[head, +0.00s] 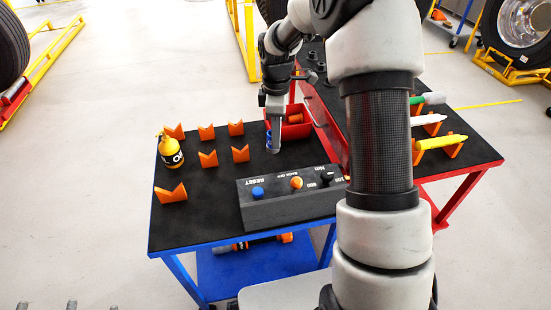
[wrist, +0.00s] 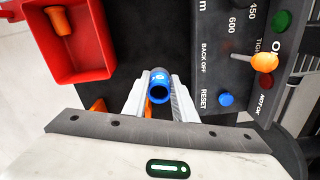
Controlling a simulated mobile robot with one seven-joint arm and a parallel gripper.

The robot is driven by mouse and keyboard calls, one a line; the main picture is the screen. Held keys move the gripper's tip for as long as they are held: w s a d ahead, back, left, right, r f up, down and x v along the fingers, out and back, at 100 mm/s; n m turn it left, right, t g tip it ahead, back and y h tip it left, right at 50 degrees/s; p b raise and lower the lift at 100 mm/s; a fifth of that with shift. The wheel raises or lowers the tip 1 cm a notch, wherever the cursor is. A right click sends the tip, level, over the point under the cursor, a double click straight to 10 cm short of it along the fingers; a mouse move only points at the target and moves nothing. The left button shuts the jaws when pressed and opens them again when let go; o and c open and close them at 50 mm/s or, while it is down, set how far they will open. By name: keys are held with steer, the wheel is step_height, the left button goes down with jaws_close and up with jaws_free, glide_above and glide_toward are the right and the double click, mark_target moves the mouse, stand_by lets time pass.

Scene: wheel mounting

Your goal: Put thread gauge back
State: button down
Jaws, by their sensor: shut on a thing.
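The thread gauge appears to be the blue cylinder with a dark round hollow end (wrist: 159,88) in the wrist view. My gripper (wrist: 158,100) is shut on it, with a pale finger on each side. An orange piece lies partly hidden behind the left finger in the wrist view. I cannot tell whether the gauge touches the table.
A red bin (wrist: 66,70) holds an orange piece (wrist: 59,20). A control box (head: 290,205) with buttons stands at the table front. Several orange V-shaped holders (head: 207,133) and a yellow oil bottle (head: 170,151) stand at left. A yellow tool (head: 440,142) rests on the red table.

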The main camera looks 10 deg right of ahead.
step_height(320, 180, down, 7)
steer(key=shift+b, duration=0.85)
steer(key=c, duration=1.5)
jaws_free()
steer(key=shift+o, duration=0.2)
steer(key=shift+r, duration=0.1)
